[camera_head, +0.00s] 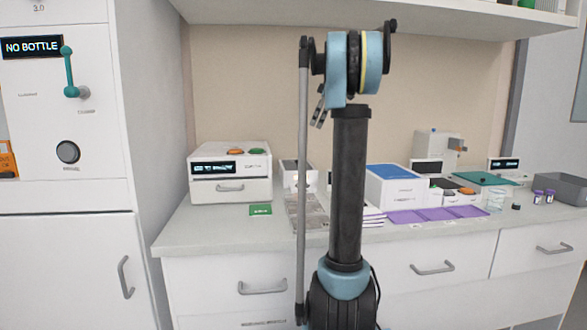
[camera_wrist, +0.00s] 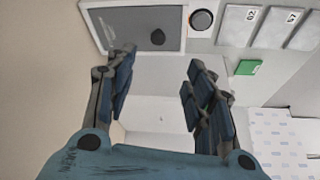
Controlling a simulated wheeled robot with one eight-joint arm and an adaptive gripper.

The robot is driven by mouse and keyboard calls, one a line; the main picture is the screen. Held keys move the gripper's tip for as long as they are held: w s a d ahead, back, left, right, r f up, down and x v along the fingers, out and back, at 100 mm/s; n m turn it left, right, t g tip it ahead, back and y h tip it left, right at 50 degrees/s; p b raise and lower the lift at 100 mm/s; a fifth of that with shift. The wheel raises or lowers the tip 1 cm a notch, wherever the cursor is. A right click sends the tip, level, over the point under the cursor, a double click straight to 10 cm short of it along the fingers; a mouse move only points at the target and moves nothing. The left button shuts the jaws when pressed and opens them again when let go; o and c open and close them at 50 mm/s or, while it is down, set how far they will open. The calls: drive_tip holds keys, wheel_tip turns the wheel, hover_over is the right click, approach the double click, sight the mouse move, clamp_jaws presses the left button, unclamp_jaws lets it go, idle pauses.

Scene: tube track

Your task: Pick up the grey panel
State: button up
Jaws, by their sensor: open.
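A flat grey panel (camera_head: 308,214), patchy on top, lies on the bench near the middle in the head view. My upright arm and a thin grey rod partly cover it. In the wrist view, light grey plates with number marks (camera_wrist: 240,25) lie at the upper right; I cannot tell whether they belong to this panel. My gripper (camera_wrist: 158,68) has its two dark fingers spread apart with nothing between them. In the head view, it hangs beside the top of my arm, above the bench, and is small there.
A white box (camera_head: 231,188) with a display and a green card (camera_head: 260,210) are left of the panel. A blue-topped box (camera_head: 395,187) and purple trays (camera_head: 437,215) are to the right. A shelf (camera_head: 400,12) hangs above. A dark-topped device (camera_wrist: 140,32) shows in the wrist view.

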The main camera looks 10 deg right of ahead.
hover_over(297, 162)
drive_tip(key=d, duration=0.3)
drive_tip(key=f, duration=1.1)
drive_tip(key=shift+w, duration=0.2)
drive_tip(key=shift+x, duration=2.65)
drive_tip(key=shift+w, duration=0.2)
drive_tip(key=shift+r, duration=0.1)
clamp_jaws()
